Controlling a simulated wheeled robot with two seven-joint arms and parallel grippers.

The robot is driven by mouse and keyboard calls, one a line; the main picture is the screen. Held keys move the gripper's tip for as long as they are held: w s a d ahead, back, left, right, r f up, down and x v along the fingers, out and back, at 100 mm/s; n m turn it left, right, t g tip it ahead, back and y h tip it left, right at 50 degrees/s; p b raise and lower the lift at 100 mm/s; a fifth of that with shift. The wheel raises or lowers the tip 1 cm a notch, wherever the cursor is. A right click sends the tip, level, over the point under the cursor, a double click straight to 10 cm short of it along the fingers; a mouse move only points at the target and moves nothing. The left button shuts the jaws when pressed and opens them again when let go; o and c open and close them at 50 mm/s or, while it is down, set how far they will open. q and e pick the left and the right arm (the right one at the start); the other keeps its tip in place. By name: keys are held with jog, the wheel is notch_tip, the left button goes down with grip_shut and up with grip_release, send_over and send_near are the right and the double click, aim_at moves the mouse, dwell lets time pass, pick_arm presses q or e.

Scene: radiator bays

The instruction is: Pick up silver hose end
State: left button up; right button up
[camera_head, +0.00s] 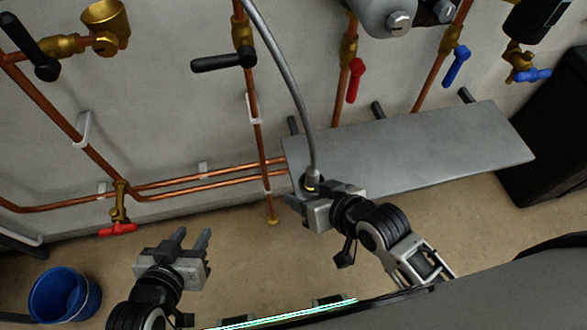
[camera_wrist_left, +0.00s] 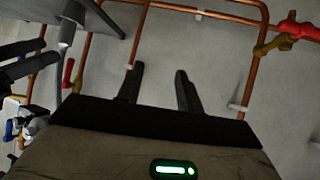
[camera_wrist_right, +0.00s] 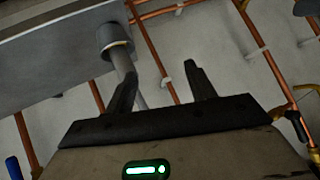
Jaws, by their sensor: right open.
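The silver hose (camera_head: 287,72) hangs from the top of the head view and curves down to its silver hose end (camera_head: 312,178), by the left end of the grey shelf. In the right wrist view the hose end (camera_wrist_right: 113,40) is a grey cylinder at the shelf's edge, beyond the left finger. The hose runs down behind that finger. My right gripper (camera_head: 299,196) is open beside the hose end; contact cannot be told. The hose end also shows in the left wrist view (camera_wrist_left: 70,24). My left gripper (camera_head: 193,237) is open and empty over the floor, away from the hose.
The grey shelf (camera_head: 430,150) spans the wall at centre right. Copper pipes (camera_head: 215,175) with valves run along the wall. A red-handled valve (camera_head: 118,229) sits low at left. A blue bucket (camera_head: 64,296) stands on the floor at lower left. A black box (camera_head: 545,150) stands at right.

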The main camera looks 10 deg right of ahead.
jog(key=w+a+r+g+y, duration=0.1)
jog(key=w+a+r+g, duration=0.1)
jog(key=w+a+g, duration=0.15)
notch_tip(320, 180, up, 8)
jog(key=g+h, duration=0.5)
jog(key=h, duration=0.1)
send_over(313, 169)
jog(key=f+b, duration=0.1)
jog(key=f, duration=0.4)
jog(key=f+b, duration=0.1)
jog(key=f, duration=0.4)
jog(key=f+b, duration=0.1)
jog(key=f, duration=0.4)
jog(key=shift+w+d+f, duration=0.15)
jog(key=shift+w+f, duration=0.15)
jog(key=c, duration=1.1)
